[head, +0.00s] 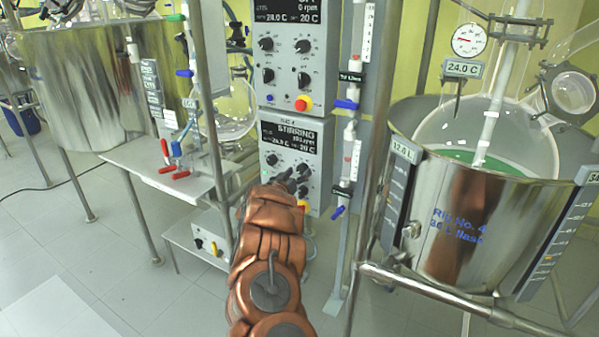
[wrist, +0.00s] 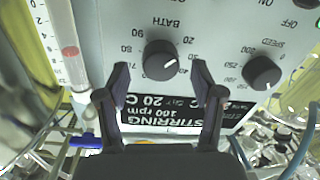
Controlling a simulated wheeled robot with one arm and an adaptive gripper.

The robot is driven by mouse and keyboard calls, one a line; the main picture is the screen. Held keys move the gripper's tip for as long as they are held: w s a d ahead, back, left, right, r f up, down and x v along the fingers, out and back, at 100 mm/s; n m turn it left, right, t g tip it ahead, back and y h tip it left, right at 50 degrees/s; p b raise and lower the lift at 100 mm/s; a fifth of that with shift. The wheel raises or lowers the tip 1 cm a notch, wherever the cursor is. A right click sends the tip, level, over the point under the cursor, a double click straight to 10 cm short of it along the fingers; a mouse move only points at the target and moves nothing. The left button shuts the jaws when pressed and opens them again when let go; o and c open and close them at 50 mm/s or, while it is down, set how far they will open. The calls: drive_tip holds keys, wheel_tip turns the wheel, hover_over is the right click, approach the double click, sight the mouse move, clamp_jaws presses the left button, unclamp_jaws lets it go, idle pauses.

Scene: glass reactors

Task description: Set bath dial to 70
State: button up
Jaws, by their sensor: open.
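The bath dial (wrist: 162,60) is a round black knob with a white pointer line, on the grey panel marked BATH; the wrist view shows it upside down. Its pointer aims to the right and slightly up in that view; I cannot tell the exact value. Contact is not clear. In the head view my gripper (head: 285,178) partly covers the lower controller (head: 318,140).
The black speed dial (wrist: 262,73) is close to the right finger. An upper controller (head: 290,35) with a red button sits above. A valve pipe (head: 350,130) with blue handles stands right of the panel, and a steel bath (head: 470,225) further right.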

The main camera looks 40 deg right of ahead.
drive_tip(key=shift+w+d, duration=0.2)
drive_tip(key=shift+d, duration=0.45)
drive_tip(key=c, duration=1.1)
